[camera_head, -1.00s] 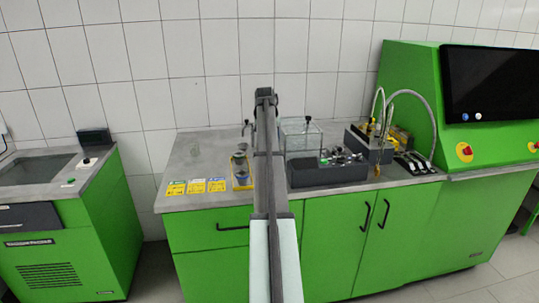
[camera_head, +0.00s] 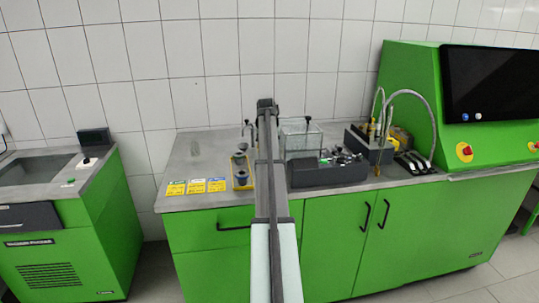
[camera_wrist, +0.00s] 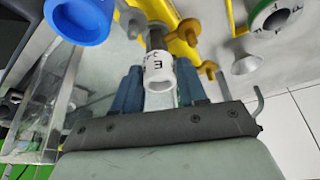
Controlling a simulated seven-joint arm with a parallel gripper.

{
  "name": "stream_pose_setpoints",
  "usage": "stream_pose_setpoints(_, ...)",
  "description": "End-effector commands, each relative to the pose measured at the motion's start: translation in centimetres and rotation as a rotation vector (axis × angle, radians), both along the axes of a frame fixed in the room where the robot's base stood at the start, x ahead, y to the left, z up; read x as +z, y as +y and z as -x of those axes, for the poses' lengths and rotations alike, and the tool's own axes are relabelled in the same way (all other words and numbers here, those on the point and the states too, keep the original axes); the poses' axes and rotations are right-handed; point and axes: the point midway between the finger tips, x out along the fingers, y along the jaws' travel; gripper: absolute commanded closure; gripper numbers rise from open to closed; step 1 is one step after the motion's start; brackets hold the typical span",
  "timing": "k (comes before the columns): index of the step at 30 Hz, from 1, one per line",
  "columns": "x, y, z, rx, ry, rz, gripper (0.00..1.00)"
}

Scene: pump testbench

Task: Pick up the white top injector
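The white top injector (camera_wrist: 157,72) shows in the wrist view as a short white cylinder with dark lettering and an open round end, below a dark metal shaft. My gripper (camera_wrist: 160,84) has its two blue fingers apart, one on each side of the white injector. I see no clear closing of the fingers on it; contact is hard to tell. In the head view my arm hides the gripper's fingers and the white injector cannot be made out.
A blue cylinder (camera_wrist: 80,18) and a green-ringed white part (camera_wrist: 274,14) flank the injector. Yellow brackets (camera_wrist: 183,33) are behind it. A clear box (camera_head: 300,138) and a dark block (camera_head: 328,174) stand on the bench right of my arm. The bench's left part (camera_head: 195,155) is mostly clear.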

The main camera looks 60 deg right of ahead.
Motion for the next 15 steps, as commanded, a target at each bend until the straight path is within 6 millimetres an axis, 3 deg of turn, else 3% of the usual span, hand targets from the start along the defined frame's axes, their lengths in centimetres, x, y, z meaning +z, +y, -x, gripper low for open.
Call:
stream_pose_setpoints(2,0.01,0.00,0.00,0.000,0.000,0.000,0.66)
stream_pose_setpoints(12,0.02,0.00,0.01,0.000,0.000,0.000,0.99)
stream_pose_setpoints(15,0.07,-0.01,0.01,0.000,0.000,0.001,1.00)
